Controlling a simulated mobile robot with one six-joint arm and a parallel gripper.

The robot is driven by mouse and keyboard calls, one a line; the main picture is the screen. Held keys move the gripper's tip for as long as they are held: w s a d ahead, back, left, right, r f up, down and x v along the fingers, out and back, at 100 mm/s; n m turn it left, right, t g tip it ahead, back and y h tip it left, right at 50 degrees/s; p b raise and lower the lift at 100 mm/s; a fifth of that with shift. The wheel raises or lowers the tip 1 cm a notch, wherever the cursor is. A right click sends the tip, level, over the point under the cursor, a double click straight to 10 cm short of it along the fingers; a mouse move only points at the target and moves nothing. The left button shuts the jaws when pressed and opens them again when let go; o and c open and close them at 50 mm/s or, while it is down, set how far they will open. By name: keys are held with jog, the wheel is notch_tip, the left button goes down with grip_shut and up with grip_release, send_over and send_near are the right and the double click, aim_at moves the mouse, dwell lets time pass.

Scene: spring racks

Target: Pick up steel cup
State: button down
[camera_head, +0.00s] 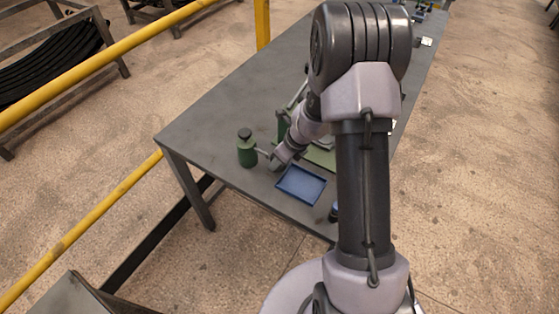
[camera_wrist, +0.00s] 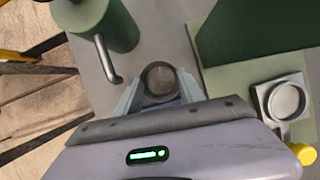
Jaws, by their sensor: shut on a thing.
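The steel cup (camera_wrist: 160,80) shows in the wrist view as a round grey rim with a dark inside, seen from above. My gripper (camera_wrist: 160,88) is shut on it, with one finger on its left side and one on its right. In the head view my gripper (camera_head: 273,163) is low over the table, between the green can and the blue tray. The cup cannot be made out clearly there. Whether it touches the tabletop cannot be told.
A green can with a spout (camera_head: 247,152) stands close left of my gripper. A blue tray (camera_head: 301,184) lies on the grey table (camera_head: 215,115). A green machine (camera_wrist: 258,30) with a grey round dish (camera_wrist: 286,100) is close right. A dark blue item (camera_head: 334,210) sits near the edge.

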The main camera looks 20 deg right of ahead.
jog(key=shift+r+p, duration=0.45)
jog(key=shift+r, duration=0.1)
jog(key=s+a+b, duration=0.5)
jog(key=s+a, duration=0.5)
jog(key=a, duration=0.5)
jog(key=shift+r+b, duration=0.15)
jog(key=shift+b, duration=0.25)
